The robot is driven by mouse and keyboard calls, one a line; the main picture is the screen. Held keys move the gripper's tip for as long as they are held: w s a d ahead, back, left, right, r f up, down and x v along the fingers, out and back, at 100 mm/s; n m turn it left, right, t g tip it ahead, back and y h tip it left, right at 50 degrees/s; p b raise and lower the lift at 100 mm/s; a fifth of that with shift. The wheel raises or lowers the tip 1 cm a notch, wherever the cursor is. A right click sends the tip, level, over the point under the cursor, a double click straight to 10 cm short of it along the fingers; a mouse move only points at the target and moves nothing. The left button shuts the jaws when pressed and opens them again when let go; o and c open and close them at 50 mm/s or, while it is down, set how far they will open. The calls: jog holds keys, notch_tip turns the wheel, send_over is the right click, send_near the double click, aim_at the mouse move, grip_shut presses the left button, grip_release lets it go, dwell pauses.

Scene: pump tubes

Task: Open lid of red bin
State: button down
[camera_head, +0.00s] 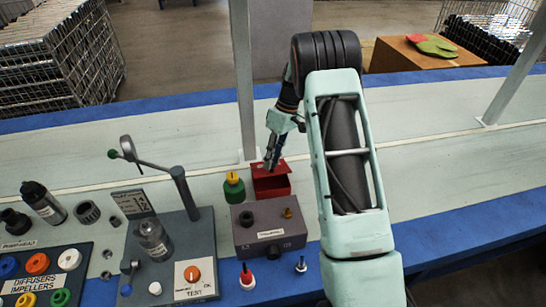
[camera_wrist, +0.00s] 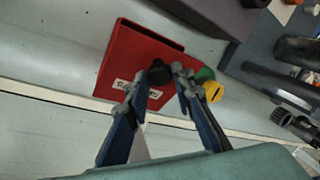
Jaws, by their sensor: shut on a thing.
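The red bin (camera_head: 272,188) stands on the pale bench behind a grey box. Its red lid (camera_head: 263,170) appears tilted up, with a dark gap beneath it. In the wrist view the red lid (camera_wrist: 125,70) carries a white label and a black knob (camera_wrist: 158,73). My gripper (camera_head: 271,163) reaches down to the lid from behind. In the wrist view my gripper (camera_wrist: 160,76) has its fingertips on either side of the knob, shut on it. The fingers hide part of the label, and the bin's inside is mostly hidden.
A green bottle with a yellow cap (camera_head: 233,186) stands close left of the bin. The grey box (camera_head: 268,228) with knobs is in front. A metal post (camera_head: 243,80) rises behind left. The bench to the right (camera_head: 440,180) is clear.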

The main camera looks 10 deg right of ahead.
jog(key=shift+w+r+g+p, duration=0.7)
jog(key=shift+w+g, duration=0.25)
jog(key=shift+g, duration=0.15)
jog(key=shift+w+r, duration=0.1)
jog(key=shift+w, duration=0.05)
jog(key=c, duration=1.7)
grip_release()
jog(key=shift+o, duration=0.2)
jog(key=shift+r, duration=0.1)
jog(key=v, duration=0.7)
jog(key=shift+w+d+r, duration=0.1)
jog(key=shift+w, duration=0.05)
jog(key=shift+c, duration=0.5)
